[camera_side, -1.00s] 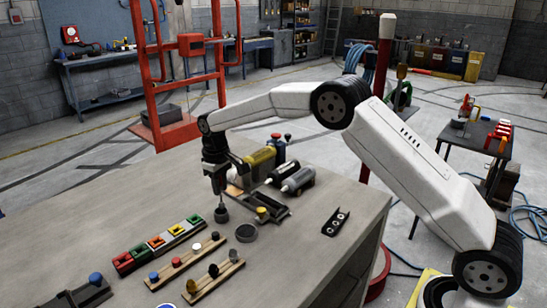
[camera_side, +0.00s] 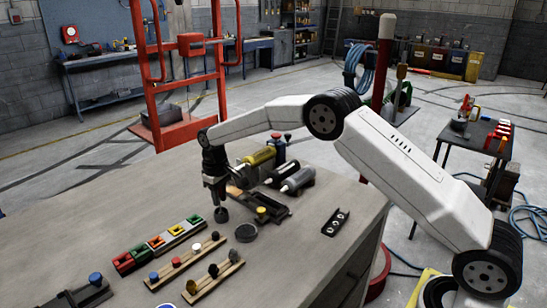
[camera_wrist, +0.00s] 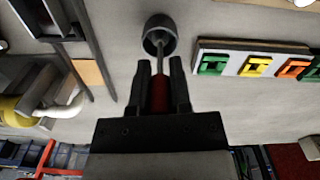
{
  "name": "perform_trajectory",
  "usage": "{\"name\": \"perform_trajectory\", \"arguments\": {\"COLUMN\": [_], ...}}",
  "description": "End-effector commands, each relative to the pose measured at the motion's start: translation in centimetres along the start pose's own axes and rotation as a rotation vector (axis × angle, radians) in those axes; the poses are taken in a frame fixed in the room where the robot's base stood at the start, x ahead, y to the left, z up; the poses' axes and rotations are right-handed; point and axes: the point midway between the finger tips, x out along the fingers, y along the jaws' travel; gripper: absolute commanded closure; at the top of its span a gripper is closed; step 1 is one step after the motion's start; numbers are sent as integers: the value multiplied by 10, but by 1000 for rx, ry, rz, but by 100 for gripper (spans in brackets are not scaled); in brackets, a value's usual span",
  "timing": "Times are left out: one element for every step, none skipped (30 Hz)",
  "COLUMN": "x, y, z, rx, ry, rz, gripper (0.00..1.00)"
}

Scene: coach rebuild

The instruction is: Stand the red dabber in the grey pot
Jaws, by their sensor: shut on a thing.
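My gripper (camera_wrist: 160,88) is shut on the red dabber (camera_wrist: 158,100), whose red handle sits between the two fingers. A thin grey shaft runs from the handle to the grey pot (camera_wrist: 150,22), and its end appears to be inside the pot's mouth. How deep it goes cannot be told. The dabber is mostly hidden by the fingers there.
A row of coloured blocks (camera_side: 160,243) is at left, two wooden racks (camera_side: 180,264) in front. A black tray (camera_side: 275,213) and bottles (camera_side: 298,180) stand behind right.

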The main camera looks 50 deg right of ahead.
Motion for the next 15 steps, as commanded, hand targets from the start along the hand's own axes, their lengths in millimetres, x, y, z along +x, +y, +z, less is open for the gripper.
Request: {"name": "perform_trajectory", "arguments": {"x": [0, 0, 1, 2, 2, 3, 4, 3, 3, 3, 3, 3, 3, 3, 3], "y": [0, 0, 0, 0, 0, 0, 0, 0, 0, 0, 0, 0, 0, 0, 0], "z": [0, 0, 0, 0, 0, 0, 0, 0, 0, 0, 0, 0, 0, 0, 0], "rx": [0, 0, 0, 0, 0, 0, 0, 0, 0, 0, 0, 0, 0, 0, 0], "ry": [0, 0, 0, 0, 0, 0, 0, 0, 0, 0, 0, 0, 0, 0, 0], "rz": [0, 0, 0, 0, 0, 0, 0, 0, 0, 0, 0, 0, 0, 0, 0], "gripper": [100, 100, 100, 100, 100, 100, 72, 63, 50, 41, 40, 40, 40, 40, 40]}}
